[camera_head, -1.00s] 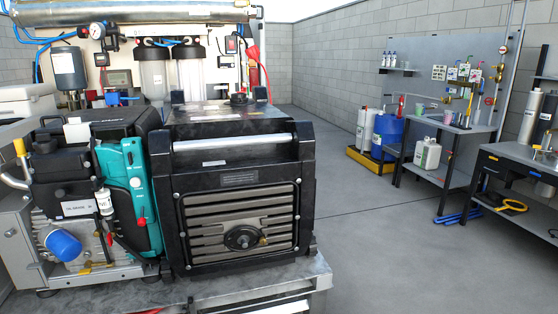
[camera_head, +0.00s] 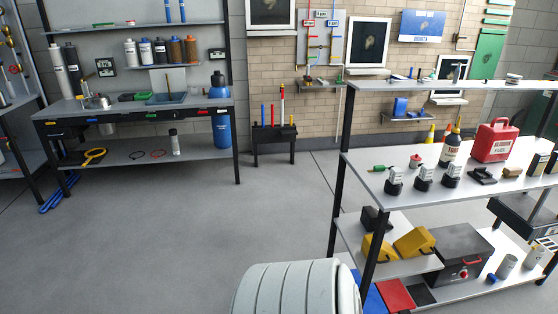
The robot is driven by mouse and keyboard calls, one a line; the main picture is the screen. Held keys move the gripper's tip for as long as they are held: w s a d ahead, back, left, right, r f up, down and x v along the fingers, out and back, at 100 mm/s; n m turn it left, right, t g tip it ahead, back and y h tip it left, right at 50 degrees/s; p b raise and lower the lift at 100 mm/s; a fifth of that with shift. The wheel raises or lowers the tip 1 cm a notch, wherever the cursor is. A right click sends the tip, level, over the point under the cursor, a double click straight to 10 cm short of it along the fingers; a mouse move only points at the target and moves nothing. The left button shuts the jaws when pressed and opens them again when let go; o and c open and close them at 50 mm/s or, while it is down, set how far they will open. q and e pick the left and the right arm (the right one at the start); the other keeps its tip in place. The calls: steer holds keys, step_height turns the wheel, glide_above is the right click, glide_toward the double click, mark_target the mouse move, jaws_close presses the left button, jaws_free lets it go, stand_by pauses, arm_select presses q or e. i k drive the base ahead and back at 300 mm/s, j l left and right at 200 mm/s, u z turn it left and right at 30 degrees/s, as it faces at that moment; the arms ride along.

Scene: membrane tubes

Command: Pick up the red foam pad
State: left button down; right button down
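A flat red pad (camera_head: 396,294), which looks like the red foam pad, lies on the low shelf of the grey rack at the right of the head view. It sits between a flat blue pad (camera_head: 368,293) and a small dark pad (camera_head: 422,293). A black rack post stands close to its left, and the nearer part of the shelf is cut by the picture's bottom edge. Neither of my grippers shows, so I cannot see their state.
Yellow blocks (camera_head: 411,241) sit on a shelf above the pad. A dark grey box (camera_head: 462,255) stands right of it. A pale ribbed rounded body (camera_head: 292,290) fills the bottom middle; I cannot tell what it is. Open floor (camera_head: 180,235) lies left of the rack.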

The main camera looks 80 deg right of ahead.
mark_target(396, 299)
steer(key=z, duration=3.5)
steer(key=i+l+u, duration=0.4)
steer(key=l, duration=0.15)
steer(key=l+u, duration=0.2)
steer(key=i+l+u, duration=0.2)
steer(key=l, duration=0.3)
steer(key=l+u, duration=0.2)
steer(key=i+l, duration=0.05)
steer(key=l, duration=0.05)
